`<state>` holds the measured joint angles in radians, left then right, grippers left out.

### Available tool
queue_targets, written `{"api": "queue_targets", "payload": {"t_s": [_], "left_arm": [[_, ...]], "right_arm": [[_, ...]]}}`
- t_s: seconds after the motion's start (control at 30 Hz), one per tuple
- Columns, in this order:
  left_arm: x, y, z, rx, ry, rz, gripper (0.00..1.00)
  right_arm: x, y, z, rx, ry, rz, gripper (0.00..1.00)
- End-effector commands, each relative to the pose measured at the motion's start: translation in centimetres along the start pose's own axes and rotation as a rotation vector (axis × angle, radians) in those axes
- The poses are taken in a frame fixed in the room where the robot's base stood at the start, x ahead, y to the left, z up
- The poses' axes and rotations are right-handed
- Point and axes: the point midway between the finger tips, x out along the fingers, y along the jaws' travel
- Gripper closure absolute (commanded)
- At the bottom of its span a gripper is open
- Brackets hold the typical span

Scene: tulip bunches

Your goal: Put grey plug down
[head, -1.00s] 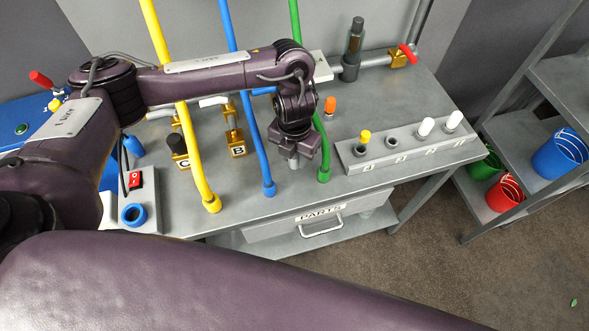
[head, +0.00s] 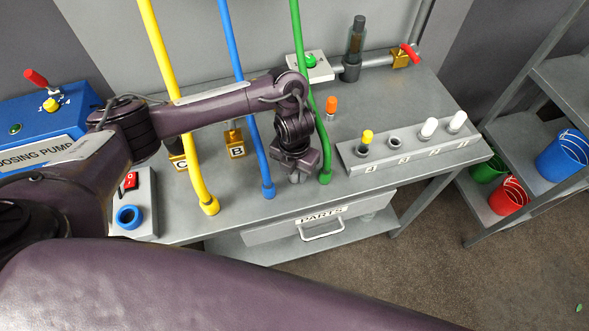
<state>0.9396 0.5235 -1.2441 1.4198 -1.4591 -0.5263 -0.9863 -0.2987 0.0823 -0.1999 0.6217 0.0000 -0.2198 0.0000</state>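My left gripper (head: 296,168) points down over the front part of the grey workbench (head: 240,205), between the blue hose and the green hose. A small grey plug (head: 294,178) shows at its fingertips and looks gripped. The plug's lower end is at or just above the bench top; I cannot tell if it touches. The fingers hide most of the plug. My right gripper is not in view.
A green hose (head: 325,176) stands close right of the gripper and a blue hose (head: 268,188) left of it. A plug rack (head: 410,155) with yellow and white plugs is to the right. An orange plug (head: 331,104) stands behind.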

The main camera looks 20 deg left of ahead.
Motion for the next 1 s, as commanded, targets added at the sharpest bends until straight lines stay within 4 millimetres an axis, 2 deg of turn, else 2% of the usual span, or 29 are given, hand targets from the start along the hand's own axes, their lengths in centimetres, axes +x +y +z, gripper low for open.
{"api": "queue_targets", "payload": {"t_s": [0.03, 0.1, 0.47, 0.57, 0.77, 1.0], "left_arm": [[-0.1, 0.0, 0.0, 0.0, 0.0, 0.0, 0.58], [-0.1, 0.0, 0.0, 0.0, 0.0, 0.0, 0.5], [-0.6, 0.0, 0.0, -0.001, 0.0, 0.0, 0.5], [-1.9, 0.1, 0.2, 0.002, -0.006, 0.002, 0.5], [-6.0, 0.1, 0.2, 0.002, -0.007, 0.004, 0.5], [-10.1, 0.1, 0.2, 0.002, -0.006, 0.003, 0.5]], "right_arm": [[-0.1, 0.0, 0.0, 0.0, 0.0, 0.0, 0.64], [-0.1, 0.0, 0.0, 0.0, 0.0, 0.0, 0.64], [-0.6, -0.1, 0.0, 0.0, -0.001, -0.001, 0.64], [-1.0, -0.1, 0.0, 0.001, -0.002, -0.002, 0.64], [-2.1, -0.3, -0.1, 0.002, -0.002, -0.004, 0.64], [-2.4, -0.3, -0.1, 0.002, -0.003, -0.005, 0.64]]}}
